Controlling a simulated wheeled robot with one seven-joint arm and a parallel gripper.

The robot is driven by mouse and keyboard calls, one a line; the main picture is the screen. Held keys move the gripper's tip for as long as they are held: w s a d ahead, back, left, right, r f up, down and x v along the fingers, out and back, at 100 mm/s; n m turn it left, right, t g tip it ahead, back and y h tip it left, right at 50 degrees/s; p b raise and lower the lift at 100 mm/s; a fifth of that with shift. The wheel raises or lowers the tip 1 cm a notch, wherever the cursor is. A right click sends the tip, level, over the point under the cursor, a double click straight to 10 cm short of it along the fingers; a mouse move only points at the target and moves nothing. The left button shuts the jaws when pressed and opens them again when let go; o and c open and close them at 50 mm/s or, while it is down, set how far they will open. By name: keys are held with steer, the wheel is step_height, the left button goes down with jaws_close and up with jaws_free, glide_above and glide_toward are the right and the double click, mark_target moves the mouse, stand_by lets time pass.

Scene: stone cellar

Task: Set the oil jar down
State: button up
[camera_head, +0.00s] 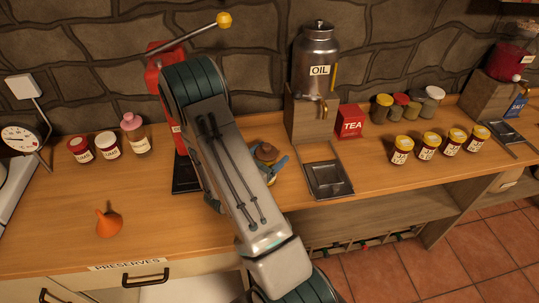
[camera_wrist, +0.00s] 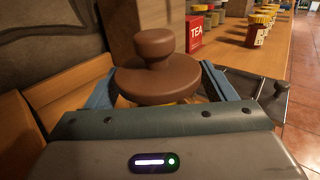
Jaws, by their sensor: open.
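A jar with a brown knobbed lid (camera_head: 266,153) is by the counter front, left of the steel tray under the oil dispenser. Its lid fills the middle of the wrist view (camera_wrist: 157,78), upright, with a little yellow below it. No label on the jar shows. My gripper (camera_head: 272,165) is open around the jar, with one blue finger on each side of it in the wrist view (camera_wrist: 158,92). The lid and gripper hide most of the jar body, and I cannot tell if the fingers touch it. Its base on the counter is hidden.
A metal dispenser labelled OIL (camera_head: 317,60) stands on a wooden block, with a steel tray (camera_head: 327,180) below. A red TEA tin (camera_head: 349,121) and several jars stand to the right.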

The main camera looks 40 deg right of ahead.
steer(key=b+v, duration=0.2)
steer(key=v, duration=0.9)
steer(key=s+a+r+m+g+y, duration=0.2)
steer(key=s+r+m+g+y, duration=0.55)
steer(key=s+m, duration=0.5)
steer(key=a+r+m+t+y, duration=0.6)
steer(key=a+m+y, duration=0.2)
steer(key=a+y, duration=0.2)
steer(key=shift+a+r, duration=0.35)
steer(key=shift+s, duration=0.15)
steer(key=shift+c, duration=0.4)
